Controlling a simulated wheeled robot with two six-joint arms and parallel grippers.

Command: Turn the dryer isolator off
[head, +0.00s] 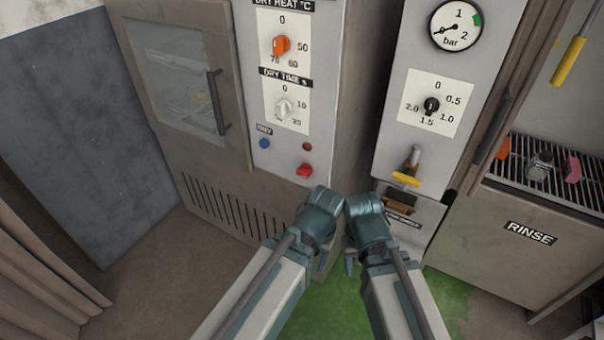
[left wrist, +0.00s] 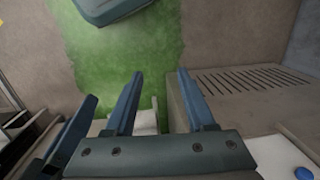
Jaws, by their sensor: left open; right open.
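The dryer is the tall grey-brown cabinet (head: 205,160) at the left in the head view. Its white control panel has an orange dry heat knob (head: 282,45), a white dry time knob (head: 283,108), a blue button (head: 264,143) and a red switch (head: 305,170) low down. No label reading isolator can be made out. My right gripper (head: 349,266) is mostly hidden under its wrist, in front of the gap between machines. My left gripper (left wrist: 159,74) is open and empty in the left wrist view, below the panel and apart from the switch.
A pressure gauge (head: 455,25), a black knob (head: 431,105) and a yellow-handled lever (head: 407,178) are on the machine at right. Beyond it is the rinse unit (head: 525,245) with a grille. Green floor (head: 330,305) lies below my arms. My two wrists are close together.

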